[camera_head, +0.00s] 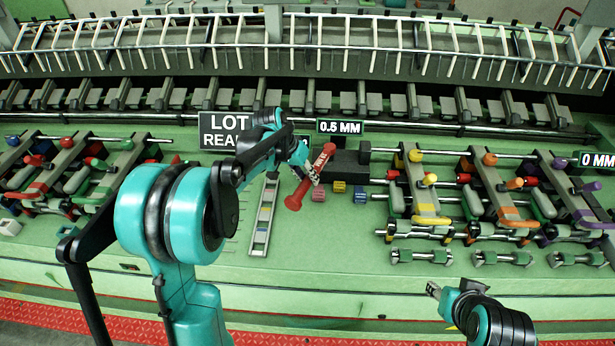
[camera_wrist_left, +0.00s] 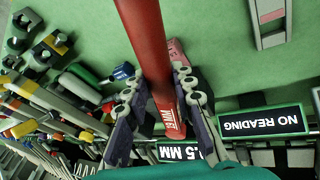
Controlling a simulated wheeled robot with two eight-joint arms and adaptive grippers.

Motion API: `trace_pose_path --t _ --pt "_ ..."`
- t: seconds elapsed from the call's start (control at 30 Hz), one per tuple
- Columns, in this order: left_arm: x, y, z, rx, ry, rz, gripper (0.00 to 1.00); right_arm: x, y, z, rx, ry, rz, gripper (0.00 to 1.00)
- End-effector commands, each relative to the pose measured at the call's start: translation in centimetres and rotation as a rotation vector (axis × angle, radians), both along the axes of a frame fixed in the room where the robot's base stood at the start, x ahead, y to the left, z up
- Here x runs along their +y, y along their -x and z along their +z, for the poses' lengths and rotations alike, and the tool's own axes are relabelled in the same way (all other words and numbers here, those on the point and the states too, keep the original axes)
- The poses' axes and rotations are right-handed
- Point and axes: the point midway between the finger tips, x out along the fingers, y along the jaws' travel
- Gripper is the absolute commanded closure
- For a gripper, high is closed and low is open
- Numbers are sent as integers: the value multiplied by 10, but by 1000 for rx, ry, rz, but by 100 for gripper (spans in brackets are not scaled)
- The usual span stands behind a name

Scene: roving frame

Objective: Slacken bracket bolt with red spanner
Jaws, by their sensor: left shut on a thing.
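The red spanner (camera_head: 296,198) is a long red bar with white lettering near one end. It slants over the green bench in the head view, and its shaft (camera_wrist_left: 146,38) runs down from the top in the left wrist view. My left gripper (camera_head: 312,170) is shut on it, with a finger on each side of the lettered end in the wrist view (camera_wrist_left: 157,82). The spanner's far end is cut off there. My right gripper (camera_head: 434,291) is low on the right, apart from everything; its jaws are too small to read. I cannot single out the bracket bolt.
A dark block (camera_head: 350,168) stands beneath the 0.5 MM sign (camera_head: 340,127). Pink (camera_head: 320,193) and yellow (camera_head: 339,187) small blocks lie beside the spanner. A grey gauge bar (camera_head: 263,215) lies left. Coloured roller arms (camera_head: 425,190) crowd the right. The bench front is clear.

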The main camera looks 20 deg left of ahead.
Motion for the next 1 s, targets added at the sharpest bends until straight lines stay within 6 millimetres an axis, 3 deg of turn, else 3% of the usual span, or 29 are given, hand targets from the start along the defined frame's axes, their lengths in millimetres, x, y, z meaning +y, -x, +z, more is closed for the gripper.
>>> trace_pose_path --t 1.0 --pt "0 0 -16 -1 0 1 100 0 0 -13 0 0 0 60"
